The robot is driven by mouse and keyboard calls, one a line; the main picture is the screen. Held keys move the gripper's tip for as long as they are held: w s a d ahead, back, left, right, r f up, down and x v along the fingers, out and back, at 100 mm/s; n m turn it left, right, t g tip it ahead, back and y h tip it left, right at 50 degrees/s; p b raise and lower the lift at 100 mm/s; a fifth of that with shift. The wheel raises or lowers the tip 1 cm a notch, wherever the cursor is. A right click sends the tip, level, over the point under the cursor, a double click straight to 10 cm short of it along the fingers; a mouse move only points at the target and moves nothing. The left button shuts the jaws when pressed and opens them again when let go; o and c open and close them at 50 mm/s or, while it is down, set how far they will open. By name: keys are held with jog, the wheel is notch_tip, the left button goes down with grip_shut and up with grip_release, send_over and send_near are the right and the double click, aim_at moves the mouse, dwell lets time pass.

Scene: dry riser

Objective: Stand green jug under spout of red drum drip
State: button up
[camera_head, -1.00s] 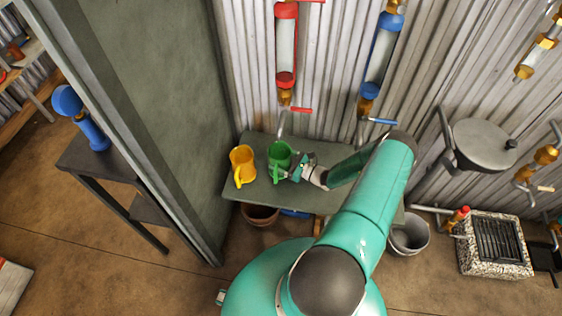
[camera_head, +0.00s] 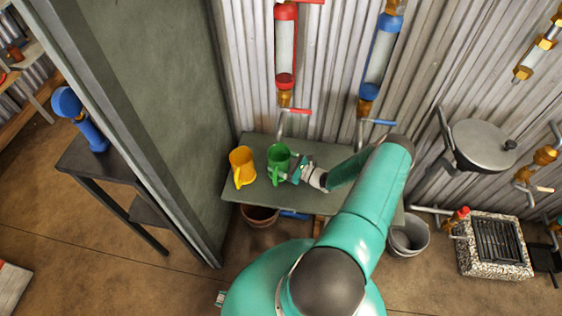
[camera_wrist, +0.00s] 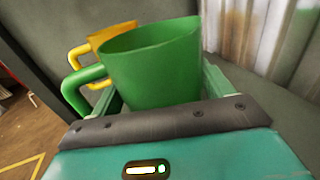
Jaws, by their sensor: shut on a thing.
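The green jug (camera_head: 279,158) is upright at the grey shelf, right of the yellow jug. In the wrist view the green jug (camera_wrist: 152,68) sits between the fingers of my gripper (camera_wrist: 160,95), its handle to the left. In the head view my gripper (camera_head: 296,170) is shut on the jug from the right. The red drum drip (camera_head: 286,48) hangs on the corrugated wall, and its spout (camera_head: 281,124) comes down just above or behind the jug. I cannot tell whether the jug's base touches the shelf.
The yellow jug (camera_head: 242,166) stands close on the left of the shelf (camera_head: 240,193). The blue drum drip (camera_head: 381,55) hangs to the right with its own spout. A grey partition (camera_head: 175,110) bounds the left side. A terracotta pot (camera_head: 259,215) and a bucket (camera_head: 408,236) are below.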

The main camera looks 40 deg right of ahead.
jog(key=o, duration=1)
jog(key=shift+f, duration=0.15)
jog(key=shift+s, duration=0.15)
jog(key=v, duration=1.3)
jog(key=shift+s+d, duration=0.1)
jog(key=shift+s, duration=0.25)
jog(key=shift+s, duration=0.1)
